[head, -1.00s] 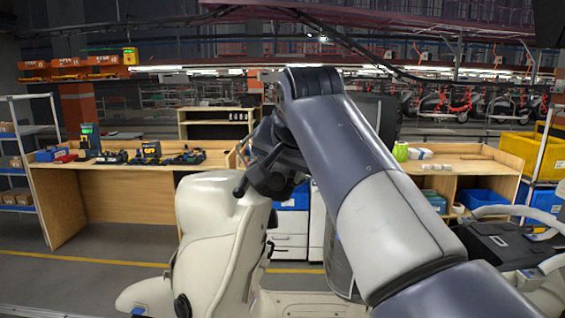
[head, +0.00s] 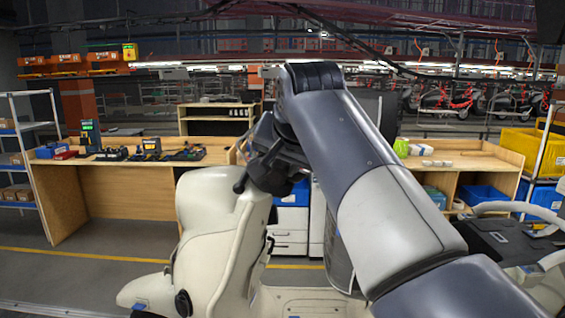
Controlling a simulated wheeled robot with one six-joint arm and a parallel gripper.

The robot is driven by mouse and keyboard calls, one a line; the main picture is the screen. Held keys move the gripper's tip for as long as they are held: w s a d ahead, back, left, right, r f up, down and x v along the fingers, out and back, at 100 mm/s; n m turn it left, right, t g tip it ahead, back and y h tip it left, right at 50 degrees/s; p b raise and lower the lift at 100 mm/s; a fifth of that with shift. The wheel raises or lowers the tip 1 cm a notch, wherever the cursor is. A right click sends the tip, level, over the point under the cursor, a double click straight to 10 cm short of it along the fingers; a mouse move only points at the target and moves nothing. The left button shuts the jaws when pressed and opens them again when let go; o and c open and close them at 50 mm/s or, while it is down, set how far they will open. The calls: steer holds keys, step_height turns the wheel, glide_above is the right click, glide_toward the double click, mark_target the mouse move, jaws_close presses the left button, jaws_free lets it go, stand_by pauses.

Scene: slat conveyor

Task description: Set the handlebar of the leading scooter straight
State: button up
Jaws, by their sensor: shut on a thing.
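The cream scooter (head: 205,215) stands close in front of me, its front wheel cover (head: 150,290) toward the lower left. The handlebar shows as a short black grip end (head: 240,184) sticking out at the left, by the top of the scooter's front. My gripper (head: 268,170) is at the handlebar, shut on it. The dark wrist and arm hide the fingertips and most of the bar, so I cannot tell its exact angle.
Part of another scooter with a black seat (head: 505,240) is at the lower right. Wooden workbenches (head: 110,175) with tools and bins stand behind. A yellow floor line (head: 95,257) crosses the open floor at the left.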

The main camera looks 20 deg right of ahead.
steer(key=shift+c, duration=0.5)
steer(key=shift+s+d+f+b, duration=0.15)
steer(key=shift+d+f+b, duration=0.3)
steer(key=shift+b, duration=0.15)
steer(key=shift+s+d+f+n+y+b, duration=0.2)
steer(key=shift+d+n+b, duration=0.1)
steer(key=shift+d, duration=0.1)
steer(key=shift+s+d+f+n+y+b, duration=0.1)
steer(key=shift+d+f+n+b, duration=0.1)
steer(key=shift+d+b, duration=0.15)
steer(key=o, duration=1.1)
steer(key=shift+r, duration=0.15)
steer(key=shift+c, duration=0.2)
steer(key=shift+r, duration=0.1)
steer(key=v, duration=1)
steer(key=shift+s, duration=0.45)
